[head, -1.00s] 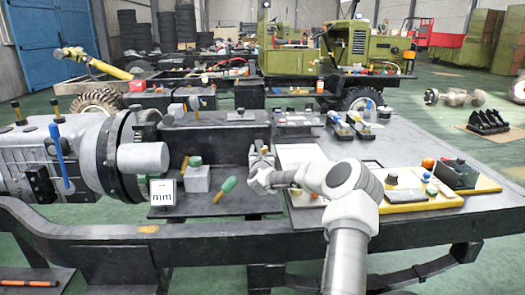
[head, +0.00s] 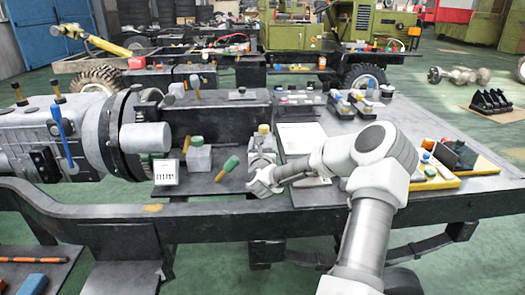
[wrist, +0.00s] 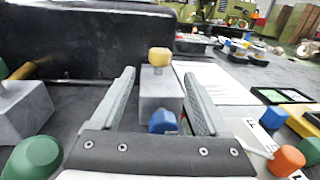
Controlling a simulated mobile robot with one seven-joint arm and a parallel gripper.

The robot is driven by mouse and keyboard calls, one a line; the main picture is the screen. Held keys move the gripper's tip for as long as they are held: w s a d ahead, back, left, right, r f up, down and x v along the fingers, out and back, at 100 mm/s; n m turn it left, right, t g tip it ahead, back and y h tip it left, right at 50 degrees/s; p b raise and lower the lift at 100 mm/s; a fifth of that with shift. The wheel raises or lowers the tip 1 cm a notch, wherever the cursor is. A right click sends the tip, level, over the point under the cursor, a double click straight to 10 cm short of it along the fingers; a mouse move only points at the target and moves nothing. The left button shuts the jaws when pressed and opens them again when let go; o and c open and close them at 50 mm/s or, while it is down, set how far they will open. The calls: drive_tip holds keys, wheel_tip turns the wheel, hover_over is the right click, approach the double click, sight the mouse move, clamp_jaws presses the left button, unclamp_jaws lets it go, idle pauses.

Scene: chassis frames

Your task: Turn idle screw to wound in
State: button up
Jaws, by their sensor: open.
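A grey block (wrist: 160,88) stands between my finger lines in the wrist view, with a yellow knob (wrist: 159,57) on top and a blue knob (wrist: 163,122) low on its near face. I cannot tell which knob is the idle screw, and no turn mark is readable. In the head view the block (head: 262,150) and yellow knob (head: 263,129) show just beyond my gripper (head: 264,184); the blue knob is hidden there. My gripper is open, its fingers (wrist: 158,76) spread either side of the blue knob, holding nothing.
Left are another grey block (head: 198,158) with a green knob, a green-handled lever (head: 228,168) and a marked white card (head: 166,173). A dark box (head: 215,117) stands behind. White sheets (head: 302,137) lie right of the block; yellow trays (head: 437,178) lie farther right.

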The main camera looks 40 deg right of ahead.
drive_tip(key=p+v, duration=0.1)
drive_tip(key=v, duration=0.5)
drive_tip(key=shift+s+a, duration=0.25)
drive_tip(key=shift+s, duration=0.05)
